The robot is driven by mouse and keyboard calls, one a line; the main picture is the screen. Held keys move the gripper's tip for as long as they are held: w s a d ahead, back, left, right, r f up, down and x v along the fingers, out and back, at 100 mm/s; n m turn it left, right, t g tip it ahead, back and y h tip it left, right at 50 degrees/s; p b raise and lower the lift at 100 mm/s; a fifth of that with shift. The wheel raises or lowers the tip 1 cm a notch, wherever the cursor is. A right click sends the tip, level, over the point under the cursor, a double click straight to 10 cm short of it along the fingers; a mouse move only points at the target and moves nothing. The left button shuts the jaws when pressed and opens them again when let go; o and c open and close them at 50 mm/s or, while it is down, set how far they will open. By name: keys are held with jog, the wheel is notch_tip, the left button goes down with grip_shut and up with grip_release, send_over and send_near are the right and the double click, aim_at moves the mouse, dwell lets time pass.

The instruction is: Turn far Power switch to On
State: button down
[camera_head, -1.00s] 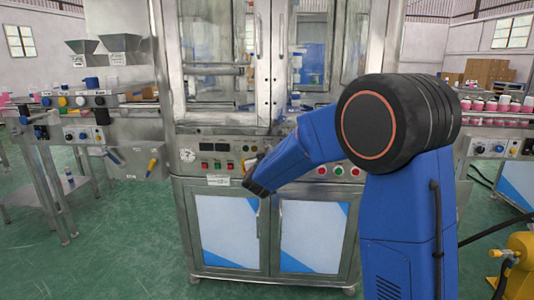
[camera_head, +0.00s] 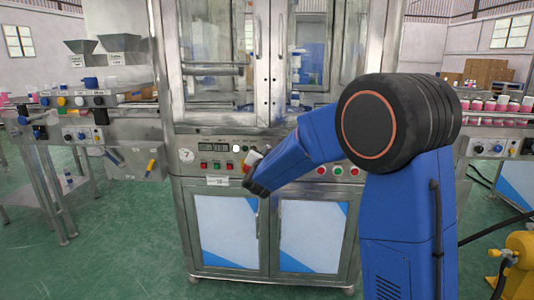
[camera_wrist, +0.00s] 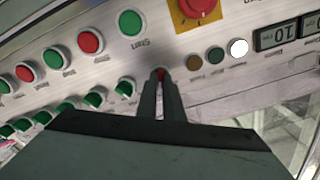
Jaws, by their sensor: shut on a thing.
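My gripper (camera_wrist: 160,76) is shut at the machine's control panel (camera_wrist: 110,62) in the wrist view. Its fingertips close on a small control, taken as the far Power switch, of which only a bit of red (camera_wrist: 160,72) shows. The fingers hide the rest, so its label and position cannot be read. In the head view my gripper reaches the panel (camera_head: 212,180) below the cabinet windows, and my wrist hides the contact. A white lamp (camera_wrist: 238,48) is lit near the fingertips; it also shows in the head view (camera_head: 236,148).
In the wrist view, a red knob on a yellow plate (camera_wrist: 207,20) sits close above the fingertips. Brown and green lamps (camera_wrist: 215,55) and a display (camera_wrist: 276,37) lie to the right. Several red and green buttons (camera_wrist: 90,42) line the left. Another panel (camera_head: 82,135) stands far left.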

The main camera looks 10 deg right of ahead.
jog(key=shift+m, duration=0.3)
jog(key=c, duration=1.9)
grip_release()
jog(key=v, duration=1.7)
jog(key=shift+s, duration=0.2)
